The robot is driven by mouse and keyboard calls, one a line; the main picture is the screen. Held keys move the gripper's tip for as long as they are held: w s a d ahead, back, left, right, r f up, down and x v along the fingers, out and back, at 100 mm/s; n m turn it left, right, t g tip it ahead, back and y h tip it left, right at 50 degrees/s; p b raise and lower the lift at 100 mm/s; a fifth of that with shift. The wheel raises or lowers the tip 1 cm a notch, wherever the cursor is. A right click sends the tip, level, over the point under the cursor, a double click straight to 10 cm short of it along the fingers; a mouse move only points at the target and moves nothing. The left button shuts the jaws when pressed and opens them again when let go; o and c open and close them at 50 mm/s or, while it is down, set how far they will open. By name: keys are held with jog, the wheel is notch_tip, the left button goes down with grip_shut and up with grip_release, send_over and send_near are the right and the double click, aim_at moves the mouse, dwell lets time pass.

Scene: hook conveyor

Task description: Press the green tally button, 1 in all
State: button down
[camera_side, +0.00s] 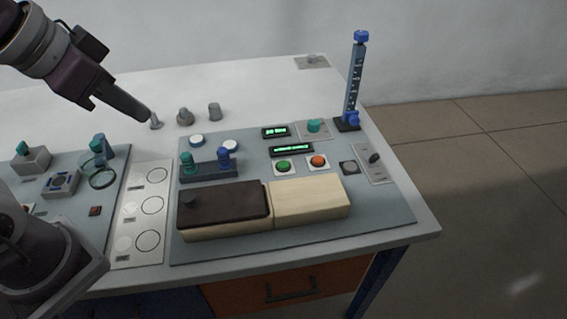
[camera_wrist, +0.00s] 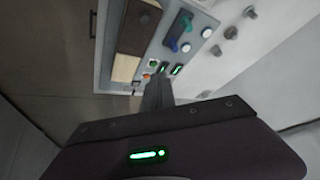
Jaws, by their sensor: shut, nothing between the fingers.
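The green button (camera_side: 283,166) sits on a white square base on the grey panel, below a small display with green text (camera_side: 291,150). An orange button (camera_side: 318,160) is just to its right. In the wrist view the green button (camera_wrist: 153,63) shows small, near the panel's edge, with the orange button (camera_wrist: 147,77) beside it. My gripper (camera_side: 150,117) is shut and empty, up at the left over the back of the table, well apart from the green button. Its fingers (camera_wrist: 157,92) also show in the wrist view.
A long box with a dark lid (camera_side: 225,206) and pale part (camera_side: 308,200) lies in front of the buttons. A blue upright scale (camera_side: 355,80) stands at the back right. Teal and blue knobs (camera_side: 207,162) stand left of the buttons. Grey pegs (camera_side: 185,117) are near my gripper.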

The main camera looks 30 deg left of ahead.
jog(key=w+f+m, duration=0.2)
jog(key=w, duration=0.7)
jog(key=m+t+h, duration=0.1)
jog(key=m+t, duration=0.2)
jog(key=m, duration=0.4)
send_over(281, 166)
notch_tip(281, 166, down, 17)
jog(key=shift+a, duration=0.1)
jog(key=shift+f, duration=4.35)
jog(key=shift+f, duration=0.1)
jog(key=shift+f, duration=0.3)
